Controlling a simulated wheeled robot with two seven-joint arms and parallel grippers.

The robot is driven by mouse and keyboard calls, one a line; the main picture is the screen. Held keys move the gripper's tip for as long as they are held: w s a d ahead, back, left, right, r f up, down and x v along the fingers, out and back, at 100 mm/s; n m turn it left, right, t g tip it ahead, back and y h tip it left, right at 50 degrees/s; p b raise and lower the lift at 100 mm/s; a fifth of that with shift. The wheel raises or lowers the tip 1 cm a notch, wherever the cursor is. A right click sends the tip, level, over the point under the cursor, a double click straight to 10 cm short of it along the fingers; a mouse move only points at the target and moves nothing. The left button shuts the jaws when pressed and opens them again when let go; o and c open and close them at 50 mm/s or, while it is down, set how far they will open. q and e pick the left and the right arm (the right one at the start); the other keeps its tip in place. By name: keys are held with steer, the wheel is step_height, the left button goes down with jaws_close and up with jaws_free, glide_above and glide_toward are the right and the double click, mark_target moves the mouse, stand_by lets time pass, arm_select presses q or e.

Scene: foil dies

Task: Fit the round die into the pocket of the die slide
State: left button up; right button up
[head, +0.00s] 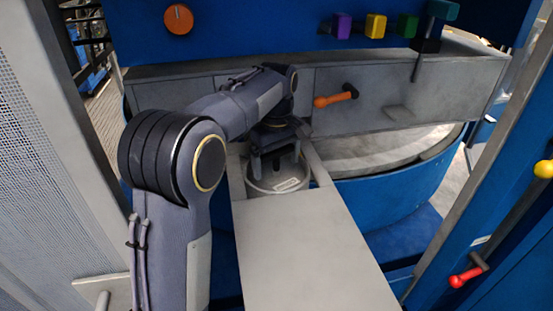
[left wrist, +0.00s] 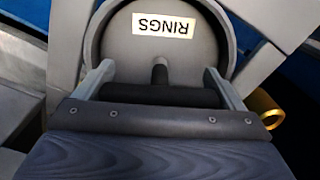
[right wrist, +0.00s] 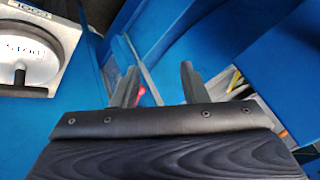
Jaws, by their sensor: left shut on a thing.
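The round die (head: 268,182) is a grey disc with a white label reading RINGS; it also shows in the left wrist view (left wrist: 125,50). My left gripper (head: 273,150) is shut on its dark handle (left wrist: 160,94), above the disc. The die is at the far end of the grey die slide (head: 305,250), between its two side rails. The pocket is covered by the die and gripper, and I cannot tell whether the die is seated or above it. My right gripper (right wrist: 157,85) is open and empty in the right wrist view, away from the slide.
A grey housing (head: 400,95) with an orange-handled lever (head: 335,96) stands behind the slide. A blue drum (head: 390,205) lies around and below. Another round die (right wrist: 20,75) in a square grey holder shows at left in the right wrist view. Blue panels are near my right gripper.

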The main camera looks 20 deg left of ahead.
arm_select(q)
steer(key=shift+f, duration=0.1)
steer(key=o, duration=1.8)
steer(key=shift+f, duration=0.1)
steer(key=shift+c, duration=0.2)
step_height(320, 180, up, 13)
steer(key=shift+r, duration=0.15)
